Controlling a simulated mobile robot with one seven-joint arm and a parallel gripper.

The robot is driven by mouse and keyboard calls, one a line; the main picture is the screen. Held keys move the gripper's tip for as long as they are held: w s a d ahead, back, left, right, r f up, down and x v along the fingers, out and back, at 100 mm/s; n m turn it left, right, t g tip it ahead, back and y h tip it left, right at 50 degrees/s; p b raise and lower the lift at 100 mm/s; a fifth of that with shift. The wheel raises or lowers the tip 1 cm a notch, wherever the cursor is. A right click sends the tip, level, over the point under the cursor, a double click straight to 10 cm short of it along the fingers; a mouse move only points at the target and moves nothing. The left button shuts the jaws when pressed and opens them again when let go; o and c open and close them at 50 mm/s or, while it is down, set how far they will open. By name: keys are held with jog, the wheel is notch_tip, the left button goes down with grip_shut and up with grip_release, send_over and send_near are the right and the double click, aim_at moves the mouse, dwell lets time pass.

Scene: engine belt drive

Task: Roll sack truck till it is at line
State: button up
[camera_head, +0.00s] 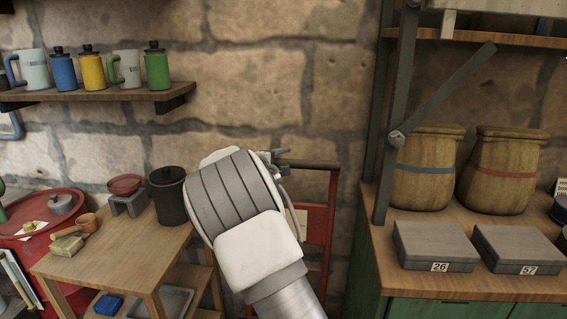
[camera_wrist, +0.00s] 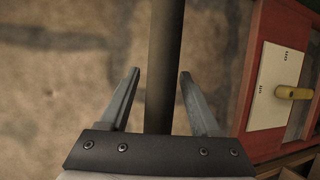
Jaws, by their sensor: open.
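The sack truck (camera_head: 318,222) has a red frame and stands against the stone wall, between the wooden table and the green cabinet. Its dark handle bar (camera_wrist: 164,60) runs between my two fingers in the wrist view. My gripper (camera_wrist: 158,75) is open, with a finger on each side of the bar and a visible gap to both. In the head view my gripper (camera_head: 284,160) is at the left end of the top bar, and my wrist hides much of the truck's left side. The truck's wheels and the line are not in view.
A wooden table (camera_head: 125,252) with a dark canister (camera_head: 168,197) is close on the left. A green cabinet with a wooden top (camera_head: 405,285) stands close on the right, holding sacks and two grey boxes. A shelf of mugs (camera_head: 100,96) is upper left.

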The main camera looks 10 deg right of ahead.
grip_shut()
dwell(1.4)
